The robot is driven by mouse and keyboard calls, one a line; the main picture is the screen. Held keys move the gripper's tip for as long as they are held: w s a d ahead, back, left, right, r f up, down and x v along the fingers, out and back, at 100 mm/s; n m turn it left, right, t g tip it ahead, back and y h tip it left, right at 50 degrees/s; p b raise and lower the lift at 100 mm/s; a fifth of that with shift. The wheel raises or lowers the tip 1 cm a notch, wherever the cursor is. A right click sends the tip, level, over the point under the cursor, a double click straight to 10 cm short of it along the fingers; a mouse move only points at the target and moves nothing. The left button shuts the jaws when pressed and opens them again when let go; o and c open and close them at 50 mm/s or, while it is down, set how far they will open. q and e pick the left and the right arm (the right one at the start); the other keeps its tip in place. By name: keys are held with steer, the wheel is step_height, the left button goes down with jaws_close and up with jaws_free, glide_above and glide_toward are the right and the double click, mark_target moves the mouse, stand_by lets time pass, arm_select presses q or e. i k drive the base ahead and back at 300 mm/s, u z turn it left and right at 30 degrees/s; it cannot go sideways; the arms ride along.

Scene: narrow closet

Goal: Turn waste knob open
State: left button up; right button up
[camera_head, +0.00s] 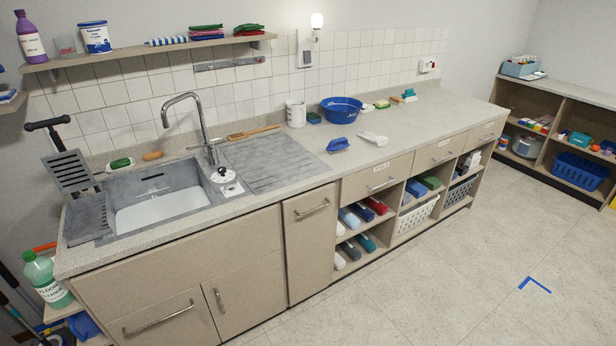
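The grey sink (120,225) is set in the counter at the left and has water or a pale bottom in its basin (160,210). A small round white fitting with a dark top (223,174) sits on the ledge between the basin and the ribbed drainboard. It looks like the waste knob, but it is too small to tell how it is turned. The chrome tap (203,125) rises behind it. Neither of my grippers is in view.
A green brush (121,164) lies behind the basin and a wooden-handled brush (252,132) behind the drainboard. A white jug (296,114), blue bowl (342,109) and blue brush (338,145) stand farther right. A grey slatted panel (68,172) rises at the sink's left. The floor before the cabinets is clear.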

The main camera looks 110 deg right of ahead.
mark_target(231, 186)
steer(key=z, duration=3.35)
